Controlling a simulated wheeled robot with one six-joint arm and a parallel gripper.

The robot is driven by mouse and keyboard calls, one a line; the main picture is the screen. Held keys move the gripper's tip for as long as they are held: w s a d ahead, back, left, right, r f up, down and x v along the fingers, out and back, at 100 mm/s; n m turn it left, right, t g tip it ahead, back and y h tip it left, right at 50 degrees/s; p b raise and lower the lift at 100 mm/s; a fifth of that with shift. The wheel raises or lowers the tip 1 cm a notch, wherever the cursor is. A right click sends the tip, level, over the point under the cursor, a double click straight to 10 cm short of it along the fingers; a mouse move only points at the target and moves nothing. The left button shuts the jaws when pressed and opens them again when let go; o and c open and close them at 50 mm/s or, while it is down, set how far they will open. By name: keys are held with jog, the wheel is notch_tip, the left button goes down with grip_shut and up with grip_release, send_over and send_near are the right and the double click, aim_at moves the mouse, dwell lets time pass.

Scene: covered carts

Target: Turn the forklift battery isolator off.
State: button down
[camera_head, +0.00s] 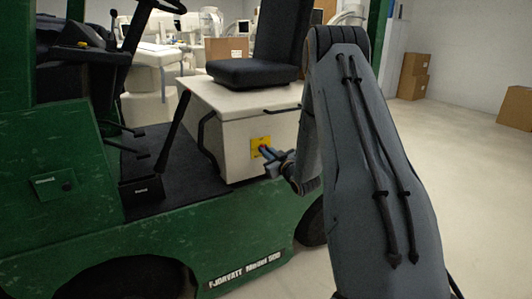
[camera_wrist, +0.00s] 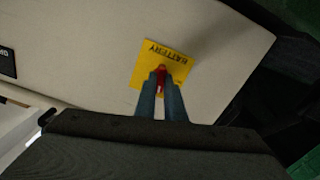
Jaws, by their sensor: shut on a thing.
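The battery isolator is a red handle (camera_wrist: 161,74) on a yellow plate (camera_wrist: 179,69) lettered "BATTERY", fixed to the pale box under the forklift seat. The plate also shows in the head view (camera_head: 256,143), with the handle mostly hidden by my gripper there. My gripper (camera_wrist: 161,82) is shut on the red handle, with one finger on each side of it. It also shows in the head view (camera_head: 264,151), reaching in from the right. The handle's exact angle is hard to tell.
The green forklift (camera_head: 230,240) fills the left and middle, with its black seat (camera_head: 250,73) above the pale battery box (camera_head: 228,110). A dark lever and a steering wheel stand to the left. Cardboard boxes (camera_head: 413,77) stand far right, with open floor before them.

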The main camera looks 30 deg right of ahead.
jog(key=shift+a+f+n+b, duration=0.15)
jog(key=shift+n+b, duration=1.1)
jog(key=shift+n, duration=2.55)
jog(key=shift+a+f+n+b, duration=0.1)
jog(key=shift+n+b, duration=1.1)
jog(key=shift+n, duration=2.6)
jog(key=c, duration=1.8)
grip_release()
jog(key=shift+c, duration=0.2)
jog(key=s, duration=0.7)
jog(key=shift+s+d, duration=0.2)
jog(key=shift+s, duration=0.2)
